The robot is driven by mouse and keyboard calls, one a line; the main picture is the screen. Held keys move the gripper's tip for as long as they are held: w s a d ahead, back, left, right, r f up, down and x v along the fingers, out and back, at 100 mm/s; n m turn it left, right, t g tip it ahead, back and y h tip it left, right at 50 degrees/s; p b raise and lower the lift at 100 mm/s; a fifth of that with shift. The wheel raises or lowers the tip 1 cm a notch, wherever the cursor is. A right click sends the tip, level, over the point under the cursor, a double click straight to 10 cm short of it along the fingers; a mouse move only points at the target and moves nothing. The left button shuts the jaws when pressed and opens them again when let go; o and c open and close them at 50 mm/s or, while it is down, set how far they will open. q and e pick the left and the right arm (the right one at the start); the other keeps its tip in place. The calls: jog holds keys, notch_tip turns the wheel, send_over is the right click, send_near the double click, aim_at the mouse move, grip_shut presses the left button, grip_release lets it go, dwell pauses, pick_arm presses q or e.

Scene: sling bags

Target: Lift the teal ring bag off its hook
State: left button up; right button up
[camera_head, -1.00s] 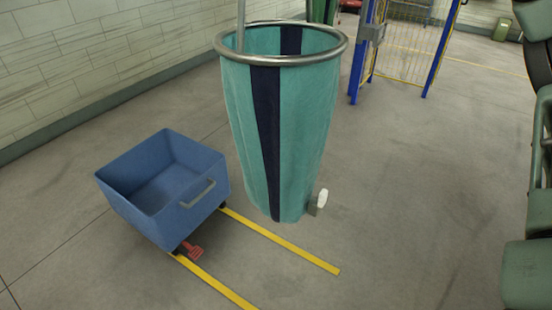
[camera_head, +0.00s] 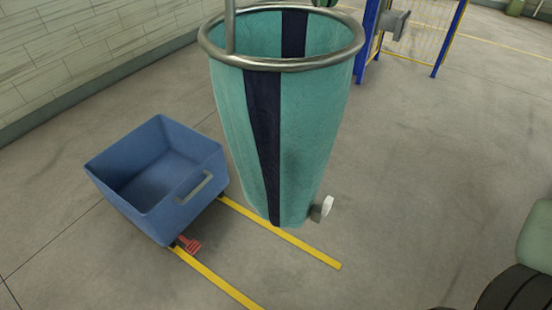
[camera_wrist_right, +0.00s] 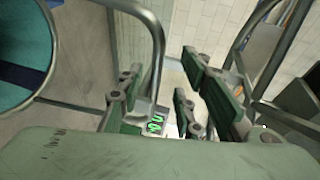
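The teal bag (camera_head: 312,130) has dark blue stripes and hangs open-topped from a round steel ring (camera_head: 285,64). My left gripper is not in view.
A blue open cart (camera_head: 150,180) with a grey handle stands left of the bag, near two yellow floor lines (camera_head: 285,235). A white and grey fitting (camera_head: 322,208) shows at the bag's bottom right. A blue-posted fence (camera_head: 420,35) stands behind.

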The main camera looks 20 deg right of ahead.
jog(key=x, duration=0.1)
jog(key=p+x, duration=0.1)
jog(key=x, duration=0.1)
jog(key=p+x, duration=0.1)
jog(key=x, duration=0.1)
jog(key=shift+w+f, duration=0.1)
jog(key=shift+f, duration=0.2)
jog(key=shift+d, duration=0.1)
jog(key=c, duration=0.4)
grip_shut()
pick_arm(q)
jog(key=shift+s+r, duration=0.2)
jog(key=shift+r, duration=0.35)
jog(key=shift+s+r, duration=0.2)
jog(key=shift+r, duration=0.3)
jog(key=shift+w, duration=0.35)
pick_arm(e)
jog(key=shift+f, duration=0.1)
